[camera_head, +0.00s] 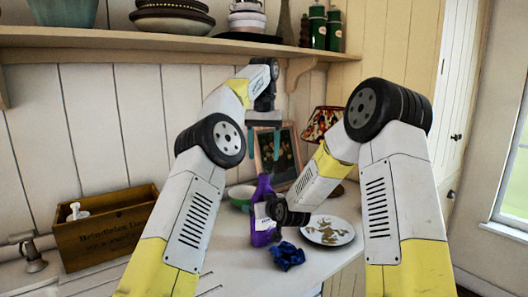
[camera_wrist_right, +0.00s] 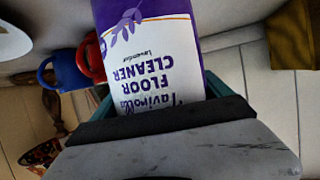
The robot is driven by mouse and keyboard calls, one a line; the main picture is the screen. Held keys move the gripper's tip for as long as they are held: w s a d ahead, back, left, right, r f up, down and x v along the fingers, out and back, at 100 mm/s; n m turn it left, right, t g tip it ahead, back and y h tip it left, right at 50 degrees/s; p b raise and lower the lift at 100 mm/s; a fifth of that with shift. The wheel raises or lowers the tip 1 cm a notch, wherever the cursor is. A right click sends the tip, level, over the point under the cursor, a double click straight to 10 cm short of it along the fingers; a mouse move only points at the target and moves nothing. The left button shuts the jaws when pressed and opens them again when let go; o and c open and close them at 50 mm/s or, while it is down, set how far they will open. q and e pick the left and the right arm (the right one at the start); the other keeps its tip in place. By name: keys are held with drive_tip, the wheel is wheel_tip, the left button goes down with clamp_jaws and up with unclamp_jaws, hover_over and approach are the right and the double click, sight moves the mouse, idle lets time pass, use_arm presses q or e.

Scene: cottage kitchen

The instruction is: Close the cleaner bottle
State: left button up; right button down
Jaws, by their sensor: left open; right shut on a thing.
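The cleaner bottle (camera_head: 263,222) is purple with a white label and stands upright on the worktop. My right gripper (camera_head: 284,212) is shut on it from the right side. In the right wrist view the bottle's label (camera_wrist_right: 150,70) fills the middle between the teal fingers and reads "Floor Cleaner", upside down.
A crumpled blue cloth (camera_head: 287,256) lies in front of the bottle. A plate (camera_head: 345,237) with brown stains lies to its right. A green bowl (camera_head: 238,193) sits behind. A wooden crate (camera_head: 120,238) stands at left. The shelf (camera_head: 150,38) runs overhead.

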unclamp_jaws()
drive_tip(key=v, duration=0.8)
